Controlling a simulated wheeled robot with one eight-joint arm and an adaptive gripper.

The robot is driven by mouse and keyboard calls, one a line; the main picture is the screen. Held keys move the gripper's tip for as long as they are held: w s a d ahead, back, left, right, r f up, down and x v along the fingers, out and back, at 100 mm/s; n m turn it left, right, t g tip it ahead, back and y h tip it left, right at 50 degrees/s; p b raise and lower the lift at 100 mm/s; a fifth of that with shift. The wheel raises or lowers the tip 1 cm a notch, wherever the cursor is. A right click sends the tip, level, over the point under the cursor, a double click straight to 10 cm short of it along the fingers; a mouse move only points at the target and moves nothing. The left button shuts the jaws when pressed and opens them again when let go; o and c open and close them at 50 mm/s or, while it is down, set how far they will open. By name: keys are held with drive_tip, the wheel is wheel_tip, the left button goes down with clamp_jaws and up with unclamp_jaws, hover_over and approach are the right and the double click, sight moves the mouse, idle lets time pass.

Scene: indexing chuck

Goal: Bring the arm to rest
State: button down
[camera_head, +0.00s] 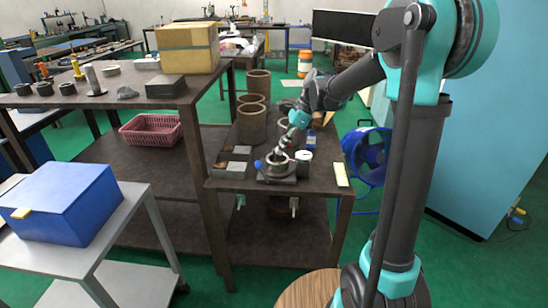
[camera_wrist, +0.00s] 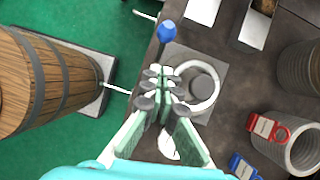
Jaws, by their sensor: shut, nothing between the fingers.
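My gripper (camera_head: 288,148) is at the end of my arm, low over the small dark table. In the wrist view its fingers (camera_wrist: 162,85) are together with nothing between them. The indexing chuck (camera_head: 276,172) sits on the table just below and beside the fingers. The wrist view shows its light ring (camera_wrist: 212,101) with a grey round piece (camera_wrist: 202,84) inside. A blue-knobbed handle (camera_wrist: 166,32) stands out at one side of the chuck. I cannot tell whether the fingertips touch the chuck.
A white-topped jar (camera_head: 304,156) stands right of the chuck. Brown cylinders (camera_head: 251,124) stand behind it. A taller bench (camera_head: 130,98) is left; a wooden barrel (camera_wrist: 40,80) stands beside the table.

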drive_tip(key=s+v, duration=0.1)
drive_tip(key=v, duration=0.6)
drive_tip(key=s+d+f+n+t+h, duration=0.5)
drive_tip(key=s+d+f+n, duration=1.1)
drive_tip(key=s, duration=0.5)
wheel_tip(320, 180, down, 3)
drive_tip(key=shift+s+d+r+n, duration=0.1)
drive_tip(key=shift+s+d+n, duration=0.1)
drive_tip(key=shift+d+n, duration=0.35)
drive_tip(key=c, duration=2.2)
unclamp_jaws()
drive_tip(key=shift+d, duration=0.15)
